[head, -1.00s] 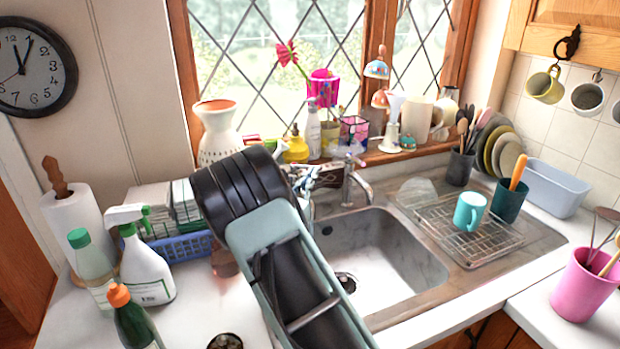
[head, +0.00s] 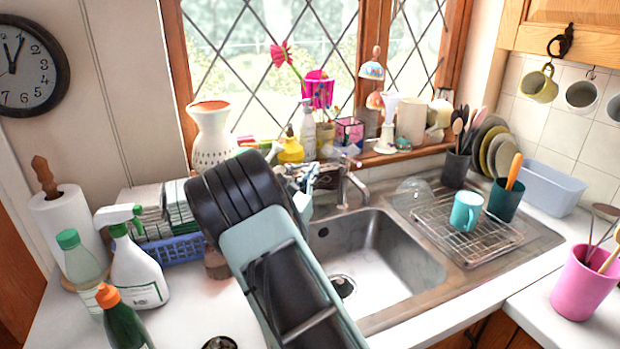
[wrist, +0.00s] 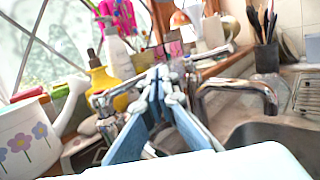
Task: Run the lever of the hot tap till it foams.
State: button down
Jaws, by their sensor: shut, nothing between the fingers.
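The chrome tap (head: 347,188) stands behind the sink (head: 410,268), with its curved spout over the basin. In the wrist view the spout (wrist: 240,86) is just right of my gripper (wrist: 160,76), and a chrome tap part (wrist: 103,102) is just left of it. My gripper's blue-grey fingers are shut together and empty, among the tap fittings; I cannot tell whether they touch a lever. In the head view my gripper (head: 308,180) is partly hidden behind my arm. I cannot tell which lever is the hot one. No running water can be made out.
A white vase (head: 212,138) is to the left. A wire rack (head: 485,243) with a teal mug (head: 466,211) is on the right. The basin is open in front.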

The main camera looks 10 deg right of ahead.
jog(key=shift+w+d, duration=0.25)
jog(key=shift+w, duration=0.05)
jog(key=shift+f, duration=0.1)
dwell(0.5)
